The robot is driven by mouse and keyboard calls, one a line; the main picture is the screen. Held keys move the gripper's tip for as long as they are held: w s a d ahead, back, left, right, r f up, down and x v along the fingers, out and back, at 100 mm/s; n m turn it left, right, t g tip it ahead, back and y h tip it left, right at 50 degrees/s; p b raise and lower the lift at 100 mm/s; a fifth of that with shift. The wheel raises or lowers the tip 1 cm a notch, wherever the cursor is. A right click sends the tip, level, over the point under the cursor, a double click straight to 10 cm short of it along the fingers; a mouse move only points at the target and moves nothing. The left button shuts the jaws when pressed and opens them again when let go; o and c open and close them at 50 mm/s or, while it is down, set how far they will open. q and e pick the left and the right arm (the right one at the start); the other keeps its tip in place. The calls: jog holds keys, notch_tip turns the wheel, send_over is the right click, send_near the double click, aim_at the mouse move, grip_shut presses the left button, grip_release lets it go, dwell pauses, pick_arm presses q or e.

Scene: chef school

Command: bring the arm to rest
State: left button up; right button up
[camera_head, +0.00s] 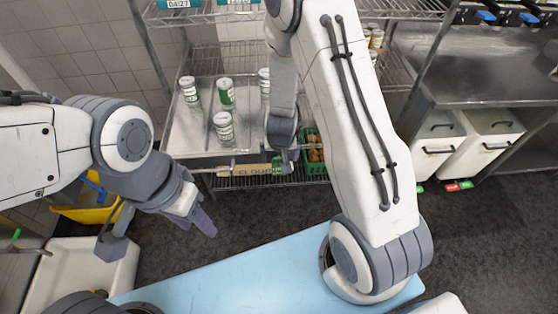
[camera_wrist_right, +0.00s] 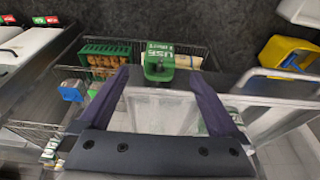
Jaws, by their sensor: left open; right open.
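My left gripper (camera_head: 198,222) hangs over the dark floor at the left, in front of the wire shelf, with its purple fingers apart and nothing between them. My right arm reaches up from the lower right and bends back down. My right gripper (camera_head: 287,162) is at the shelf's front, partly hidden by its own forearm. In the right wrist view its purple fingers (camera_wrist_right: 162,78) are spread wide. A green-labelled object (camera_wrist_right: 158,62) shows between the fingertips; I cannot tell how far off it is.
Several white-and-green cans (camera_head: 224,128) stand on the metal shelf (camera_head: 190,143). A flour pack (camera_head: 250,170) and a green crate (camera_head: 312,170) of brown items sit lower. White bins (camera_head: 490,140) are at the right, a yellow bucket (camera_head: 88,213) at the left. Floor between is clear.

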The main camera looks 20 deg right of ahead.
jog(key=p+v, duration=0.1)
jog(key=v, duration=0.3)
jog(key=shift+r, duration=0.2)
jog(key=shift+a, duration=0.15)
jog(key=s+a+r+n+y+b, duration=0.1)
jog(key=s+a+r+n+b, duration=0.15)
jog(key=a, duration=0.25)
jog(key=s+a+r+n+g+y+b, duration=0.1)
jog(key=s+a+r+b, duration=0.15)
jog(key=a, duration=0.25)
jog(key=s+a+r+n+y+b, duration=0.1)
jog(key=s+a+n+b, duration=0.1)
jog(key=s+a, duration=0.2)
jog(key=s+r+n+g+h+b, duration=0.1)
jog(key=s+r+n+g+b, duration=0.1)
jog(key=s, duration=1.1)
jog(key=r+n+b, duration=0.1)
jog(key=n+b, duration=0.1)
jog(key=n, duration=0.1)
jog(key=shift+d, duration=0.3)
